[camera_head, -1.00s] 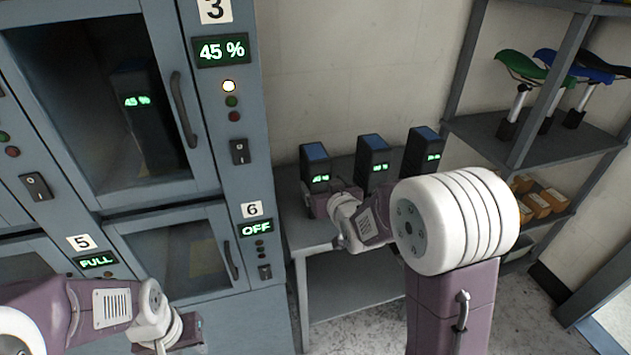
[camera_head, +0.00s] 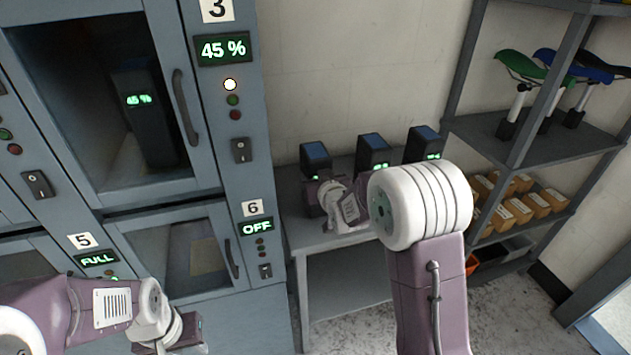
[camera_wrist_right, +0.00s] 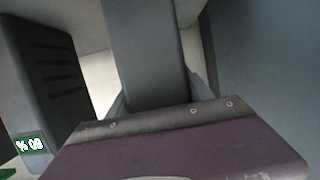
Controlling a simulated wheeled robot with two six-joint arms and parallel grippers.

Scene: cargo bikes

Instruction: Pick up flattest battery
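Three dark batteries with blue tops stand on a grey bench: the left battery (camera_head: 315,153), the middle battery (camera_head: 373,150) and the right battery (camera_head: 423,143). Their green displays are partly covered or too small to read surely. My right gripper (camera_head: 318,195) is at the front of the left battery. In the right wrist view a grey battery body (camera_wrist_right: 150,55) stands straight ahead between the fingers; I cannot tell whether they grip it. A neighbouring battery (camera_wrist_right: 45,80) shows a tilted green display at left. My left gripper (camera_head: 190,335) is low at left, away from the batteries; its fingers are unclear.
A charging cabinet (camera_head: 235,180) stands at left. Its compartment 3 holds another battery (camera_head: 150,125) reading 45 %. Compartment 5 reads FULL, compartment 6 reads OFF. The bench (camera_head: 300,238) stands against the wall. A shelf (camera_head: 550,150) with saddles and orange boxes is at right.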

